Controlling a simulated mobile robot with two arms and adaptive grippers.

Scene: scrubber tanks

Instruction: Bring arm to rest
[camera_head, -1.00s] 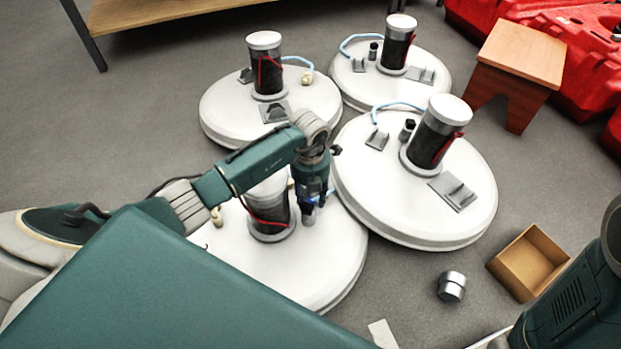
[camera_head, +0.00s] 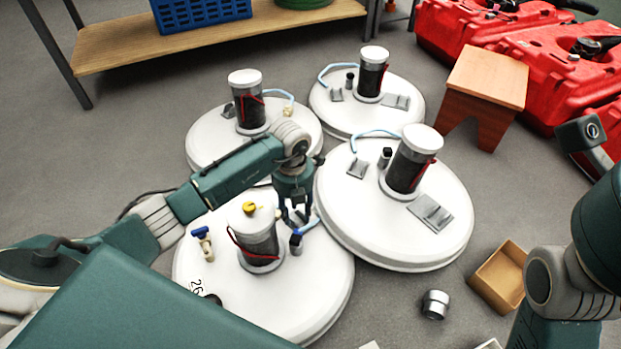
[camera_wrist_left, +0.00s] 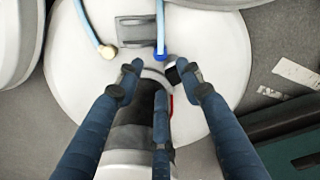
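My left gripper (camera_head: 293,222) hangs fingers-down over the near tank (camera_head: 325,285), to the right of its dark cylinder. In the left wrist view its fingers (camera_wrist_left: 160,80) are spread and nothing is seen held between them. A pale blue hose with a blue end (camera_wrist_left: 160,54) lies just beyond the fingers. My right arm comes in at the right edge; its gripper is out of view.
Three similar white tanks stand behind and to the right: (camera_head: 200,140), (camera_head: 325,110) and the right one (camera_head: 440,245). A wooden stool (camera_head: 487,80), red containers (camera_head: 470,35), an open box (camera_head: 497,280) and a metal cylinder (camera_head: 435,304) are at the right. A wooden shelf (camera_head: 115,45) stands behind.

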